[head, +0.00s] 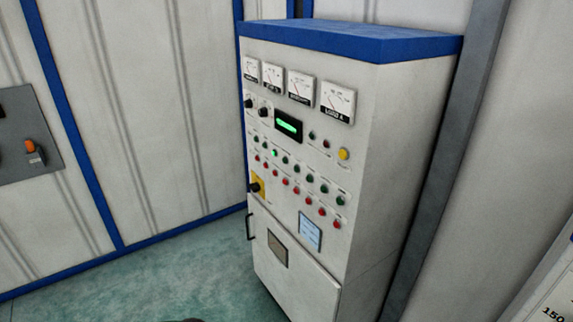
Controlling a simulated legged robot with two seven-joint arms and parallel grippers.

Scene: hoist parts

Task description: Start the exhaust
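A tall white control cabinet (390,165) with a blue top stands in the middle of the head view. Its front carries a row of green buttons and, below it, a row of red buttons (297,190). One green button (275,153) near the left looks lit. The labels by the buttons are too small to read, so I cannot tell which one is for the exhaust. A green-lit display (289,126) sits above the buttons. Neither of my grippers is clearly in view; a small dark shape shows at the bottom edge.
Several dial meters (300,86) line the cabinet's top. A yellow button (344,154) and a black knob on a yellow plate (257,187) are also on it. A grey wall panel with an orange switch (31,146) is at left. Green floor (190,275) lies clear in front.

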